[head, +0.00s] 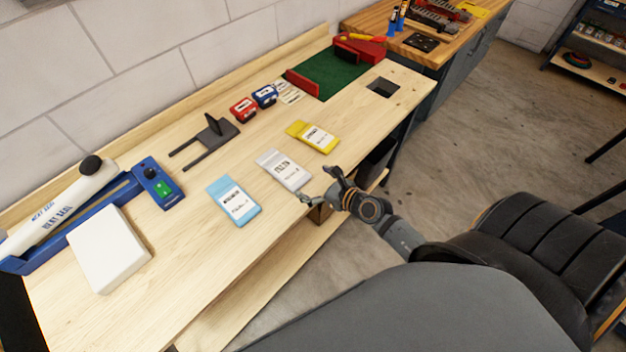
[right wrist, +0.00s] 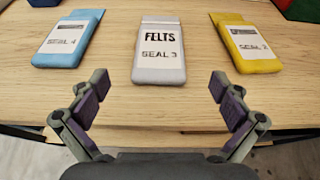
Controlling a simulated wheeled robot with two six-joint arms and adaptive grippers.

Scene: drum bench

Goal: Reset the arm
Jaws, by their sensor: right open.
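My right gripper (head: 322,190) is open and empty at the front edge of the wooden bench (head: 225,275). In the right wrist view its two fingers (right wrist: 160,88) are spread apart, just short of a white pouch (right wrist: 159,60) labelled "FELTS" and "SEAL 3". The white pouch (head: 284,170) lies flat on the bench, apart from the fingers. A blue pouch (head: 233,201) marked "SEAL 4" (right wrist: 66,42) lies to its left. A yellow pouch (head: 312,136) marked "SEAL 2" (right wrist: 248,46) lies to its right. My left gripper is not in view.
A heat sealer (head: 62,208), a white block (head: 109,248) and a blue control box (head: 158,184) stand at the left. A dark stand (head: 206,140), red and blue boxes (head: 264,95) and a green mat (head: 333,76) lie farther back. A square hole (head: 382,87) is at right.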

